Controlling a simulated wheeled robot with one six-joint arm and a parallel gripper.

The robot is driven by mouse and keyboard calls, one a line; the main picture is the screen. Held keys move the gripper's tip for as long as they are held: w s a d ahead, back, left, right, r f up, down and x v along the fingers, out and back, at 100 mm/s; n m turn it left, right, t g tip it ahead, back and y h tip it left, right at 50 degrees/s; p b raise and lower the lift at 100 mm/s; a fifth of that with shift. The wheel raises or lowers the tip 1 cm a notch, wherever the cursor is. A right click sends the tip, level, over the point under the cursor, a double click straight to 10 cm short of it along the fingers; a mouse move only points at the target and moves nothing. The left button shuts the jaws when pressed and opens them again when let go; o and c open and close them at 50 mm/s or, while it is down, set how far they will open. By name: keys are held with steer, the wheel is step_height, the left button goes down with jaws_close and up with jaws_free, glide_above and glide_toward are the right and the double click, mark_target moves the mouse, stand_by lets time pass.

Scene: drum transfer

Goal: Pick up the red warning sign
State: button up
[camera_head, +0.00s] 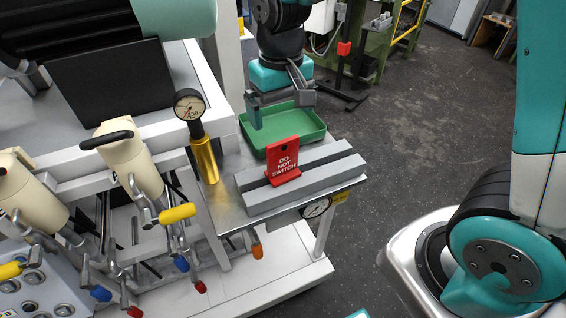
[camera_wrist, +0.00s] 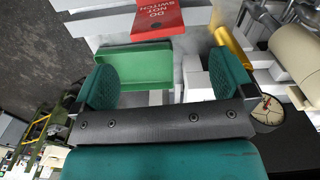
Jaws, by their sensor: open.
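The red warning sign (camera_head: 283,161) reads "DO NOT SWITCH" and stands upright in the slot of a grey block (camera_head: 330,173) on a metal shelf. In the wrist view the red sign (camera_wrist: 158,17) shows upside down at the top edge, partly cut off. My gripper (camera_head: 283,110) is open and empty, above the green tray behind the sign. In the wrist view its two green finger pads (camera_wrist: 165,83) are spread apart, with the sign beyond them and not between them.
A green tray (camera_head: 316,130) sits on the shelf behind the block. A pressure gauge (camera_head: 189,105) on a yellow brass stem stands left of the sign. Cream valves with coloured handles (camera_head: 177,213) fill the left.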

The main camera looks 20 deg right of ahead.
mark_target(282, 143)
step_height(282, 143, down, 6)
steer(key=shift+f+p, duration=0.25)
steer(key=shift+p, duration=0.05)
steer(key=shift+w+d+f+p, duration=0.15)
steer(key=shift+f+p, duration=0.2)
steer(key=shift+f, duration=1)
steer(key=shift+w+d+f+p, duration=0.1)
steer(key=shift+f+p, duration=0.25)
steer(key=shift+f, duration=0.95)
steer(key=c, duration=0.8)
